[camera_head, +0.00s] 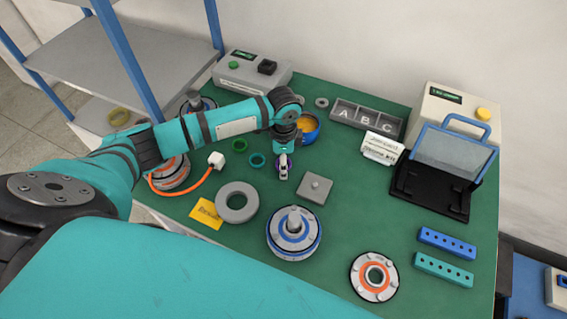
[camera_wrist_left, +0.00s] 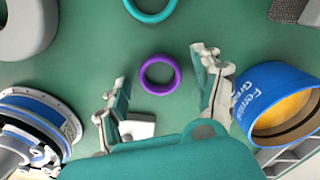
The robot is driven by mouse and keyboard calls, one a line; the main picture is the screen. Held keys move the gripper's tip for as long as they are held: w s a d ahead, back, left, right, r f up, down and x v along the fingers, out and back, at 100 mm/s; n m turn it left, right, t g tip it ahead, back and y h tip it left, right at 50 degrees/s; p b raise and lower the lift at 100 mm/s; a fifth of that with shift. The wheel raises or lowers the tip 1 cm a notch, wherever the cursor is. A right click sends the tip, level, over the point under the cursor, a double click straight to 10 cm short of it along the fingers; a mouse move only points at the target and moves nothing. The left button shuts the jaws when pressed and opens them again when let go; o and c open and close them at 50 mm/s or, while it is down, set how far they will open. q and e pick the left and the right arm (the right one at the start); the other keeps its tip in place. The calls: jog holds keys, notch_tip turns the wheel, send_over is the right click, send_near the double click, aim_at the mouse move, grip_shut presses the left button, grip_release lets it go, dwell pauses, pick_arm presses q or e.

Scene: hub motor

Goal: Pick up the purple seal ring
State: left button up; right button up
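The purple seal ring (camera_wrist_left: 158,74) lies flat on the green table mat in the left wrist view. In the head view only a small part of the purple ring (camera_head: 290,163) shows behind my left gripper. My left gripper (camera_head: 283,172) points down over it. In the left wrist view my left gripper (camera_wrist_left: 160,80) is open, with one finger on each side of the ring and nothing between them touching it. Its height above the mat is hard to tell. My right gripper is in neither view.
A teal ring (camera_head: 258,160) and a green ring (camera_head: 239,145) lie to the left. A blue tub (camera_wrist_left: 280,103) of yellow grease stands close beside one finger. A grey block (camera_head: 315,188), a large grey ring (camera_head: 237,202) and a blue-rimmed hub (camera_head: 293,240) stand nearby.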

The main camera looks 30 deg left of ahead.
pick_arm(q)
jog(key=c, duration=0.8)
jog(key=shift+c, duration=0.2)
